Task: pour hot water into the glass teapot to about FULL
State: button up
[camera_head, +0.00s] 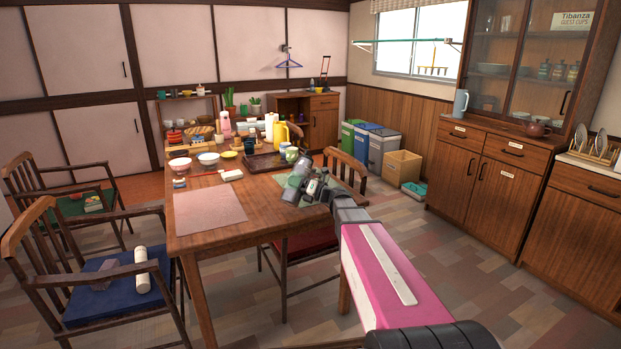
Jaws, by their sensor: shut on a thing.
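My gripper (304,185) is over the right side of the wooden table (225,228), above a pale green cloth (284,181). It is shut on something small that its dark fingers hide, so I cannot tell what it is. A tall yellow jug (280,135) stands upright behind my gripper, near the dark tray (262,163). A light blue jug (460,103) stands on the cabinet at the right. I cannot make out a glass teapot or any water level; the area around my fingers is partly covered.
Bowls (208,159), cups (291,154) and small items crowd the table's far half. A pink mat (208,210) lies bare at the front. Chairs stand around the table. A brown teapot (536,129) is on the right cabinet. Bins (382,146) stand behind.

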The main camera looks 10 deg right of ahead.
jog(key=shift+s+a+r+m, duration=0.25)
jog(key=shift+r+m, duration=0.2)
jog(key=shift+m, duration=0.35)
jog(key=shift+s+f+m+t, duration=0.2)
jog(key=shift+m+t, duration=0.1)
jog(key=shift+m, duration=0.8)
dwell(0.6)
